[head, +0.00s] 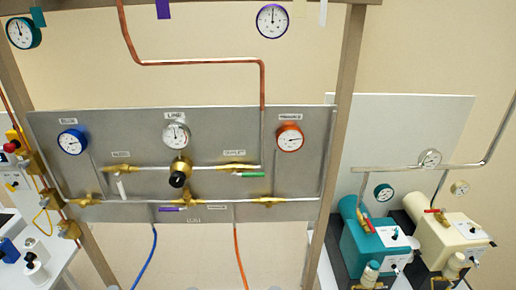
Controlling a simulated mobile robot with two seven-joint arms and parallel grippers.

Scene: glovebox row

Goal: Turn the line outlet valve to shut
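A grey panel (75,160) carries gauges, brass valves and pipes. Under the white gauge marked LINE (175,135) sits a brass regulator with a black knob (177,180). To its right on the upper pipe is a brass valve (237,167) with a green lever (252,174). A small label above it seems to read OUTLET. This lever lies roughly level, along the pipe. Neither of my grippers is in view.
A post (338,140) stands right of the panel. Teal (375,250) and cream pumps (450,240) stand at the lower right.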

